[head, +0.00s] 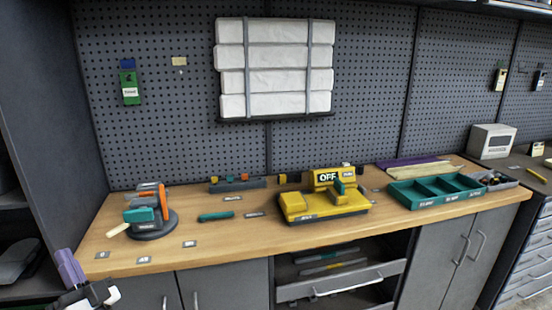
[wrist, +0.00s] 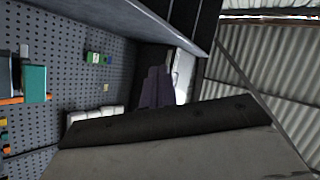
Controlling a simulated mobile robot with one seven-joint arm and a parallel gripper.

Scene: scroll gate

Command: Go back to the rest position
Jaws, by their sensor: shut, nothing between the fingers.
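My gripper (head: 66,262) shows at the lower left of the head view, its purple fingers pointing up, just off the left front corner of the wooden workbench (head: 240,240). In the wrist view the purple fingers (wrist: 156,84) are together with nothing held between them. A large dark and grey part fills the bottom of the wrist view and hides what is below. No thing on the bench touches my gripper.
A round turntable (head: 153,227) with teal and orange parts stands at the bench's left. A yellow device (head: 322,205) marked OFF is in the middle, a green tray (head: 418,199) to the right. An open drawer (head: 340,283) juts out below. A dark panel (head: 40,120) borders the left.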

